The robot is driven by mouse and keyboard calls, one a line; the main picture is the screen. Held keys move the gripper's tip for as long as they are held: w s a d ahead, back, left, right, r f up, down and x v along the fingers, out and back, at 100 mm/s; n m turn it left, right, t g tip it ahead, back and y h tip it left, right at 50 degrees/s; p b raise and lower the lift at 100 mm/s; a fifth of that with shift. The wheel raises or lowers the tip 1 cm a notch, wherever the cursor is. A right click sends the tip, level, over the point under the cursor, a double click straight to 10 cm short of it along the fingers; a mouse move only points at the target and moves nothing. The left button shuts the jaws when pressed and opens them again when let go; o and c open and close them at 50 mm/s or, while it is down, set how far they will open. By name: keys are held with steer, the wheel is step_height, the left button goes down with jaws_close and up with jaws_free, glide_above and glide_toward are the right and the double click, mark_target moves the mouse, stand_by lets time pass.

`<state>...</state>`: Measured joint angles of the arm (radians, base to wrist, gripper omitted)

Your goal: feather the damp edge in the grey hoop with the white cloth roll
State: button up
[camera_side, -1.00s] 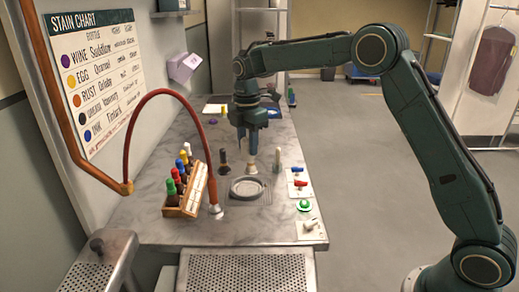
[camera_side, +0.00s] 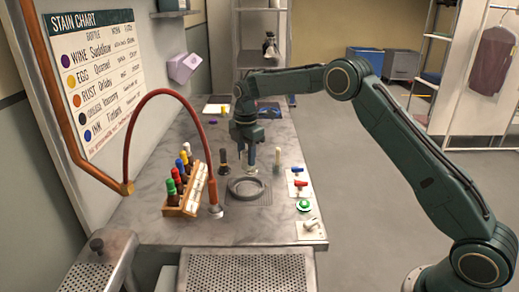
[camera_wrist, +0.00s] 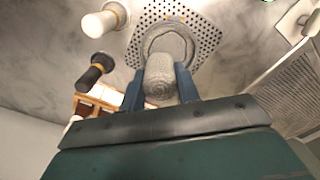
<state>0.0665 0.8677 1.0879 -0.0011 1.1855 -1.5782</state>
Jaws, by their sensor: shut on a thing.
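The grey hoop (camera_side: 249,188) lies on the counter's perforated plate; it also shows in the wrist view (camera_wrist: 148,40). My gripper (camera_side: 247,168) is just beyond and above it in the side view. In the wrist view my gripper (camera_wrist: 160,92) is shut on the white cloth roll (camera_wrist: 160,78), which looks greyish and sits between the two blue fingers. The roll overlaps the near rim of the hoop there; I cannot tell whether they touch. In the side view the roll is mostly hidden by the fingers. No damp edge can be made out.
A dark-handled tool (camera_side: 223,160) and a pale-topped one (camera_side: 276,162) stand on either side of my gripper. A rack of several bottles (camera_side: 185,190) and a red hose (camera_side: 206,135) are at the left. Switches and a green button (camera_side: 304,205) line the right edge.

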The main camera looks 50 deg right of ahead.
mark_target(243, 169)
steer(key=shift+f, duration=2.75)
steer(key=shift+f, duration=0.75)
steer(key=shift+a, duration=0.1)
steer(key=shift+w+a, duration=0.2)
steer(key=shift+a, duration=0.2)
steer(key=shift+a, duration=0.25)
steer(key=shift+s+a, duration=0.1)
steer(key=shift+a, duration=0.2)
steer(key=shift+s+a, duration=0.15)
steer(key=shift+a, duration=0.1)
